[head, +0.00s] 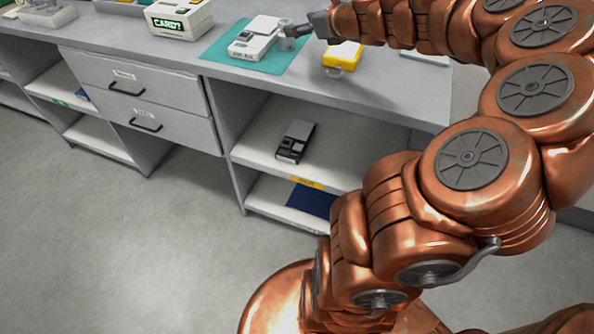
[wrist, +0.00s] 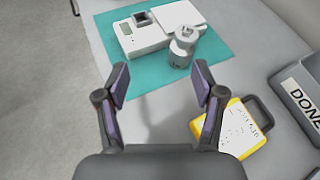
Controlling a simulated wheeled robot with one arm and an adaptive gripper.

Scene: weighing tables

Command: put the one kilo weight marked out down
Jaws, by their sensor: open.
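A grey metal weight (wrist: 182,48) with a knob on top stands upright on the teal mat (wrist: 205,75), close to the front right of the white scale (wrist: 140,40). In the head view the weight (head: 287,42) is partly covered by my gripper (head: 292,30). In the wrist view my gripper (wrist: 162,82) is open and empty, its two fingers wide apart. The weight is beyond the fingertips, between their lines, and none of it is held. The scale also shows in the head view (head: 248,46).
A grey tray marked DONE (wrist: 300,88) is farther right. Shelves (head: 265,145) are below the counter.

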